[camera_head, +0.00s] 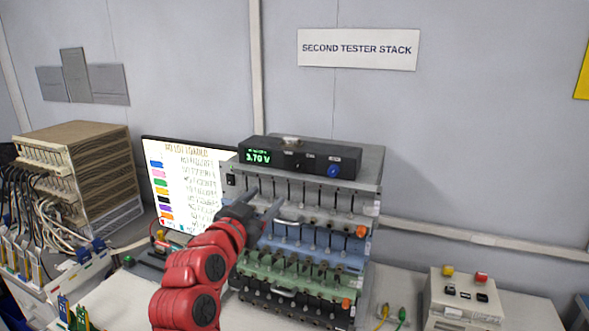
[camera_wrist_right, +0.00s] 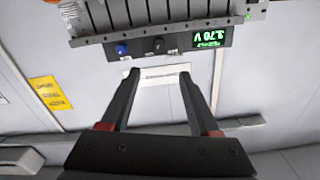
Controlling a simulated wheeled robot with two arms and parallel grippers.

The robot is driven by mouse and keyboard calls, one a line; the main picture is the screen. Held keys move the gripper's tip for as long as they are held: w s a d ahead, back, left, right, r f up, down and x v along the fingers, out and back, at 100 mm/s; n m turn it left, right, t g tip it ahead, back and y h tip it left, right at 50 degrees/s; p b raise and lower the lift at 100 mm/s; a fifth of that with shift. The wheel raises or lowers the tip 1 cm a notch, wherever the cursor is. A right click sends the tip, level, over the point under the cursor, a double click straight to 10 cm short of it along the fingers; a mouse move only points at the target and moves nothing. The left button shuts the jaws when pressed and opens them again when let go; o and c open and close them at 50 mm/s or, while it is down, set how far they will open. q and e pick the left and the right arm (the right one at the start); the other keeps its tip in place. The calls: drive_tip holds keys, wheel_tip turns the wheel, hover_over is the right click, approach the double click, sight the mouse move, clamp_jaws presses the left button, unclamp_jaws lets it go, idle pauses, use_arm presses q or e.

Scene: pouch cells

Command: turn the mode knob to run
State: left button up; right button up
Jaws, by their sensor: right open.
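A black tester box (camera_head: 262,147) with a green display reading 3.70 V (camera_head: 258,156) sits on top of the rack. Its front has a blue knob (camera_head: 333,171) at the right and a black knob between it and the display. The black knob (camera_wrist_right: 157,45) and blue knob (camera_wrist_right: 122,50) also show upside down in the right wrist view. I cannot read which is the mode knob or its setting. My right gripper (camera_head: 270,197) is open and empty, in front of the rack and below the box, apart from both knobs. My left gripper is not in view.
The rack (camera_head: 372,200) holds several rows of cell channels under the box. A lit screen (camera_head: 180,190) stands left of it, with a wooden shelf unit (camera_head: 85,140) and cables further left. A small control box (camera_head: 462,300) stands at the right. The wall sign (camera_head: 357,49) hangs above.

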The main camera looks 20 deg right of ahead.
sight(296, 167)
drive_tip(key=p+x, duration=0.2)
drive_tip(key=x, duration=0.3)
drive_tip(key=p+x, duration=0.2)
drive_tip(key=x, duration=0.3)
drive_tip(key=p+x, duration=0.2)
drive_tip(key=x, duration=0.4)
drive_tip(key=shift+s+r+p, duration=0.1)
drive_tip(key=shift+r+p, duration=0.15)
drive_tip(key=shift+p, duration=0.15)
drive_tip(key=shift+x, duration=0.8)
drive_tip(key=shift+f, duration=0.2)
drive_tip(key=shift+c, duration=0.4)
clamp_jaws()
